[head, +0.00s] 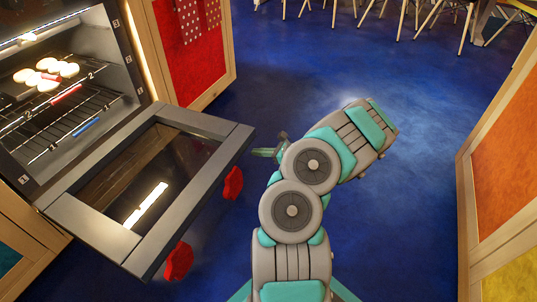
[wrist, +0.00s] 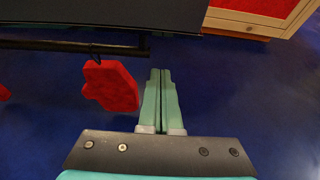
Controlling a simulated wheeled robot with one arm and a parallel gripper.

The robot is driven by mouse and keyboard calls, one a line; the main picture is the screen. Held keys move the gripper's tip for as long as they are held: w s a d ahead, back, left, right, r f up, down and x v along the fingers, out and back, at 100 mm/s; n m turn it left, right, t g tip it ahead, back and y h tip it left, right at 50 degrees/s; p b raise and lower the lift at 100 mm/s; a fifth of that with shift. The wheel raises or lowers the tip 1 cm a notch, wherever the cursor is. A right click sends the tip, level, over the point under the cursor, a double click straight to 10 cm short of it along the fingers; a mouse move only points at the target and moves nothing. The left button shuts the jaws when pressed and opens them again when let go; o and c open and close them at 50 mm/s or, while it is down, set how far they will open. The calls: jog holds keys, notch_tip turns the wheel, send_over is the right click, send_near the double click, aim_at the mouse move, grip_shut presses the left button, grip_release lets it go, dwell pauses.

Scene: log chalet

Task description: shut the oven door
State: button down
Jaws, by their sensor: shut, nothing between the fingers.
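The oven door (head: 205,127) hangs open and lowered at the left of the head view, its glass panel (head: 150,172) facing up. In the wrist view the door's dark edge (wrist: 100,17) runs across the top, with a dark handle bar (wrist: 70,46) along it. The oven (head: 70,35) is lit inside. My gripper (head: 268,152) is to the right of the door's outer edge, apart from it. In the wrist view my gripper (wrist: 160,72) has its green fingers together and empty, just beyond the right end of the handle bar.
Red mitt-shaped pieces (head: 179,262) hang at the door's outer edge; one (wrist: 110,86) is left of my fingers. Pale round items (head: 47,73) sit on the oven rack (head: 62,105). Cabinets (head: 505,150) stand at right. Blue floor (head: 370,60) is clear ahead, with chairs (head: 440,12) beyond.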

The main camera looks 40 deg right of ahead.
jog(key=r, duration=0.3)
jog(key=shift+w+a+r, duration=0.2)
jog(key=shift+w+r, duration=0.15)
jog(key=shift+w, duration=0.05)
